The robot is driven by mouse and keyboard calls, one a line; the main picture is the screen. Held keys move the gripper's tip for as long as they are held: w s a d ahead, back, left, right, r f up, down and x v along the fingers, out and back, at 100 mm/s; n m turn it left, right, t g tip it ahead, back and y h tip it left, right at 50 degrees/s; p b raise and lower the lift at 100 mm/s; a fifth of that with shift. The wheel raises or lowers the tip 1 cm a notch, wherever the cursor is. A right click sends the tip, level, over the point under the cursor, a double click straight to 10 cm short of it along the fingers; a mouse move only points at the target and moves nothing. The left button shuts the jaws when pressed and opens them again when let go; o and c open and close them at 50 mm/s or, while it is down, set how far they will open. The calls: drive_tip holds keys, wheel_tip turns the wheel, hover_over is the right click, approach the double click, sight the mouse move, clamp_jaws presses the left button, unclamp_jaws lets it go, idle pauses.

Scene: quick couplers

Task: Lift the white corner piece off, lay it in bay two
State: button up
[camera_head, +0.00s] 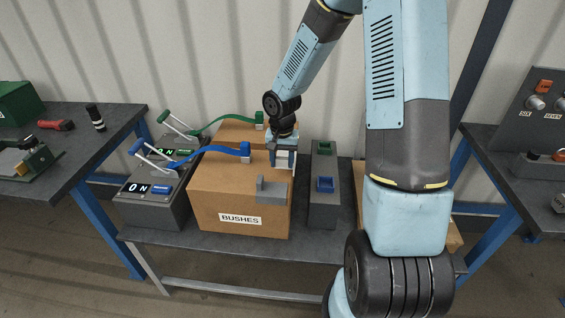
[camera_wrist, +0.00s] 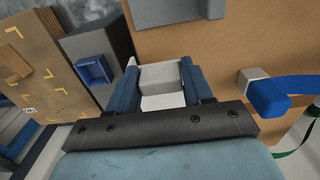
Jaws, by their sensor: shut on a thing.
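The white corner piece (camera_head: 283,159) is at the right edge of the cardboard box (camera_head: 221,189) labelled BUSHES. My gripper (camera_head: 283,152) points down over that edge and is shut on the white piece. In the wrist view the white piece (camera_wrist: 162,78) sits between the two blue fingers (camera_wrist: 160,84). I cannot tell whether it still touches the box. A tan board with yellow corner marks (camera_wrist: 38,62) shows at the left of the wrist view. In the head view my arm mostly hides it, and I cannot read which bay is two.
A grey corner piece (camera_head: 270,190) sits on the box's front edge. Blue (camera_head: 245,152) and green (camera_head: 260,120) hose ends lie on the box, running from grey units (camera_head: 150,205) at left. A grey block with blue (camera_head: 325,184) and green (camera_head: 324,148) sockets stands right of the box.

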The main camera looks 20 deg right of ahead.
drive_tip(key=shift+r, duration=0.7)
drive_tip(key=shift+r, duration=0.1)
drive_tip(key=shift+r, duration=1.95)
drive_tip(key=shift+s, duration=0.15)
